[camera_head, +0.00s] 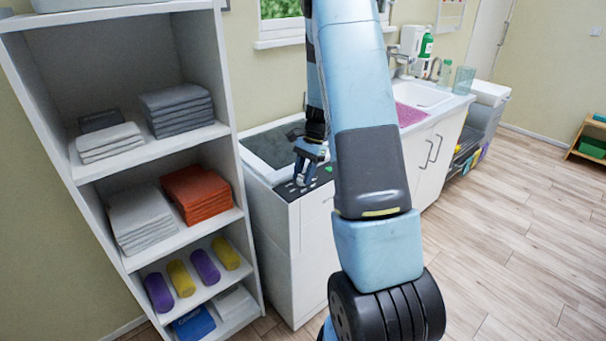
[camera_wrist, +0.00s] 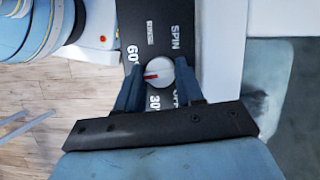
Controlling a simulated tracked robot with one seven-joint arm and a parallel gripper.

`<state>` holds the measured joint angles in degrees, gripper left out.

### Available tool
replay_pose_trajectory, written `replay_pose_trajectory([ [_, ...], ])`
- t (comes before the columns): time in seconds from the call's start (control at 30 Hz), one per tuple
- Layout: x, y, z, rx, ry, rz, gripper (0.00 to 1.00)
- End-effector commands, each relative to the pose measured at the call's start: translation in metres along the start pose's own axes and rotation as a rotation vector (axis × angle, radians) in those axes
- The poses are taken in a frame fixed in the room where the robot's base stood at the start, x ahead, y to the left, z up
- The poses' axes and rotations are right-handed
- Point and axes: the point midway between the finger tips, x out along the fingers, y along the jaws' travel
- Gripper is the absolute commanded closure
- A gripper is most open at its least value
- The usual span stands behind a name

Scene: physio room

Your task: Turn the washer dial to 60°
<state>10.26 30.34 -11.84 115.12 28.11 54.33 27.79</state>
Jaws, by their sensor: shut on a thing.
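The washer (camera_head: 290,235) is a white unit with a dark panel (camera_head: 291,190) on its front top edge. In the wrist view the dial (camera_wrist: 161,66) is a round white knob with a red mark on the panel. The panel reads 60° (camera_wrist: 133,58), 30° (camera_wrist: 154,101), OFF and SPIN around it. The red mark points left, between 60° and 30°. My gripper (camera_wrist: 159,73) is shut on the dial, one finger on each side. In the head view my gripper (camera_head: 306,166) is over the panel; the dial cannot be made out there.
An open shelf (camera_head: 232,110) with folded towels and rolls stands close on the left of the washer. A sink counter (camera_head: 432,100) with bottles and a glass stands behind to the right. The wooden floor (camera_head: 510,230) on the right is clear.

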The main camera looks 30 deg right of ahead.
Motion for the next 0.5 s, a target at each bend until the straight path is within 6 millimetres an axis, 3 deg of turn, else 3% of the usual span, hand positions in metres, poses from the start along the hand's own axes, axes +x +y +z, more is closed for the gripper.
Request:
replay_pose_trajectory([
  [0.5, 0.0004, 0.0013, 0.0022, 0.379, -0.002, -0.159, 0.93],
])
